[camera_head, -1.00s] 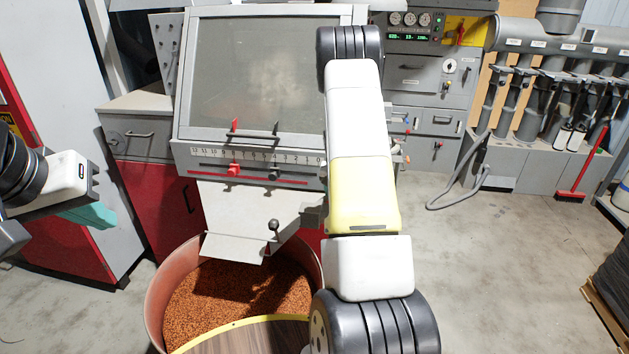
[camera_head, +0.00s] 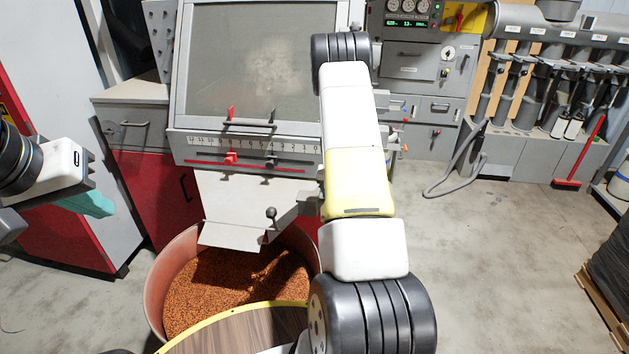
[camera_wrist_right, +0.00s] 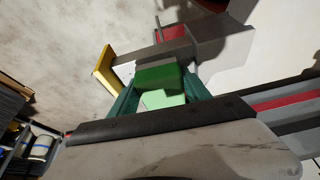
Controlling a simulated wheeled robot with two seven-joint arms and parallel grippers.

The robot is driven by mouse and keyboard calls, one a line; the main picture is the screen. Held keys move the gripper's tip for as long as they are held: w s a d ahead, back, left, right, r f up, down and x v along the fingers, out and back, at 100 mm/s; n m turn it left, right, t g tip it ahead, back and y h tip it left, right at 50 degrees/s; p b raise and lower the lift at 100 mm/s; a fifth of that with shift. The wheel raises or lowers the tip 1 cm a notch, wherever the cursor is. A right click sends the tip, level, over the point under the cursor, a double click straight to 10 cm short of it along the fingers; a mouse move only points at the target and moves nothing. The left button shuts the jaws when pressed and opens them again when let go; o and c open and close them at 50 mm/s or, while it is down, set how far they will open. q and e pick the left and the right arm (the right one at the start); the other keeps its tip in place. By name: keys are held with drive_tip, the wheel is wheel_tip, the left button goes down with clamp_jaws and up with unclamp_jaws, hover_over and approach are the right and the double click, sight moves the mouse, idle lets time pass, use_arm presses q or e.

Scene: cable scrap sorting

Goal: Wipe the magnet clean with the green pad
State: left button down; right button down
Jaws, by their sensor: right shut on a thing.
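The green pad (camera_wrist_right: 162,88) is between the teal fingers of my right gripper (camera_wrist_right: 160,98) in the right wrist view, and the gripper is shut on it. Just beyond the pad is a grey bar (camera_wrist_right: 155,56) with a yellow end plate (camera_wrist_right: 105,70); it looks like the magnet, but I cannot be sure. I cannot tell whether pad and bar touch. In the head view my right arm hides its own gripper, the pad and this bar. My left gripper (camera_head: 90,203) is at the left edge with teal fingers; their gap is not visible.
A grey machine with a glass window (camera_head: 255,65) stands ahead, its chute above a red drum (camera_head: 157,285) of copper-coloured granules. A yellow-edged wooden top (camera_head: 245,335) covers the drum's near side. Clear floor (camera_head: 480,260) lies right.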

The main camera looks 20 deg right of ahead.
drive_tip(key=shift+f, duration=0.95)
idle(0.3)
drive_tip(key=shift+a, duration=0.1)
